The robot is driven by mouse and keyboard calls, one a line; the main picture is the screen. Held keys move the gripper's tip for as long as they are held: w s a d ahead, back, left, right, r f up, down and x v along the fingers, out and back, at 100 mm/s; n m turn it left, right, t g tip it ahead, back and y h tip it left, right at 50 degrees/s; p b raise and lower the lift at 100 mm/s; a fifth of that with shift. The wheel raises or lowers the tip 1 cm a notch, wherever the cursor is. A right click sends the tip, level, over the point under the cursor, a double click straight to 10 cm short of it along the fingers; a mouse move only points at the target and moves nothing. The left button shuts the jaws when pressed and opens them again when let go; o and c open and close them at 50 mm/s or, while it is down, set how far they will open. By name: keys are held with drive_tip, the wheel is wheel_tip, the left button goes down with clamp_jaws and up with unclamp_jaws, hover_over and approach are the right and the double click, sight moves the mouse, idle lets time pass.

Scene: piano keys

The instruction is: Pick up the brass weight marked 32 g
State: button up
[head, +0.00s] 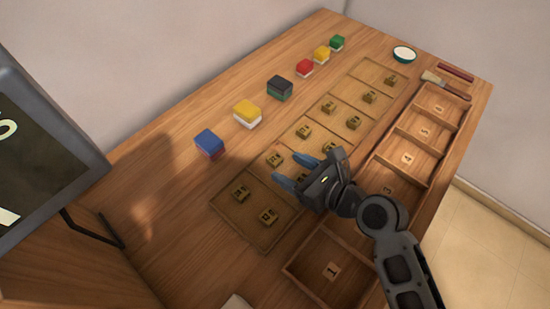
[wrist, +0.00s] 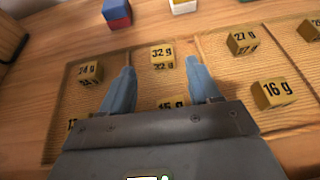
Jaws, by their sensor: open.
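The brass weight marked 32 g (wrist: 162,54) stands on a wooden mat at the upper middle of the wrist view, its label facing me. In the head view it is the small brass block (head: 274,159) just left of my fingertips. My gripper (head: 288,169) is open, its two blue fingers pointing towards the weight. In the wrist view the weight lies beyond and between the fingertips (wrist: 160,68), with nothing held. A weight marked 15 g (wrist: 172,103) is partly hidden by my gripper body.
Neighbouring weights are marked 24 g (wrist: 90,72), 27 g (wrist: 243,42) and 16 g (wrist: 272,93). Coloured blocks (head: 248,114) stand in a row behind. A numbered compartment tray (head: 330,272) lies on the right. A dark screen (head: 45,150) stands at the left.

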sight(277, 160)
drive_tip(key=shift+x, duration=2.35)
drive_tip(key=shift+w+d+r, duration=0.15)
drive_tip(key=shift+c, duration=0.3)
drive_tip(key=c, duration=1.1)
